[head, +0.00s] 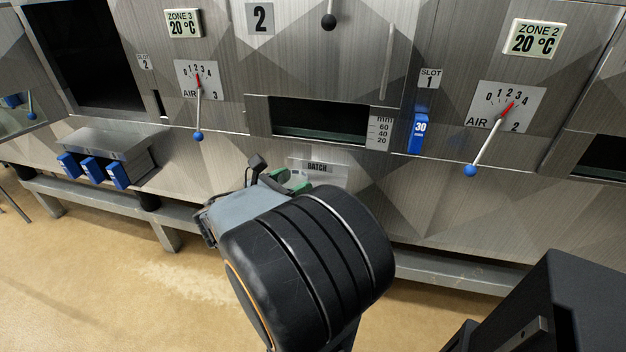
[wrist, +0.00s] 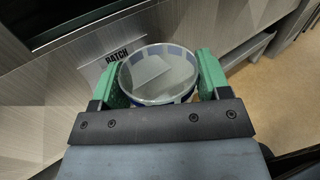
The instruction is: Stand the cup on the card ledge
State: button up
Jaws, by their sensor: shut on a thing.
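In the wrist view my gripper (wrist: 158,82) has its two green fingers shut on a cup (wrist: 154,72), one on each side of it. The cup is pale with a blue-marked rim, and I look into its open top. A paler patch shows inside it. The card ledge (wrist: 95,70), marked BATCH, is just beyond the cup to the left, on the metal wall. In the head view the BATCH ledge (head: 325,168) sits below the central slot, right behind my gripper (head: 292,181). The cup is hidden there by my arm. I cannot tell whether it touches the ledge.
A dark slot (head: 320,120) opens above the ledge. A blue block marked 30 (head: 420,131) is at slot 1. Levers with blue knobs (head: 198,136) (head: 470,170) hang either side. A shelf with several blue blocks (head: 120,173) is at left.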

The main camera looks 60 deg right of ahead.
jog(key=w+d, duration=0.1)
jog(key=d, duration=0.4)
jog(key=w+d, duration=0.2)
jog(key=d, duration=0.4)
jog(key=w+d+b, duration=0.1)
jog(key=w+d, duration=0.1)
jog(key=d, duration=0.3)
jog(key=shift+w+d, duration=0.1)
jog(key=shift+d, duration=0.25)
jog(key=shift+f, duration=0.65)
jog(key=shift+f+b, duration=0.9)
jog(key=shift+f, duration=1.7)
jog(key=shift+w+d+f, duration=0.1)
jog(key=shift+d+f, duration=0.05)
jog(key=shift+f, duration=0.1)
jog(key=shift+f, duration=0.1)
jog(key=o, duration=0.9)
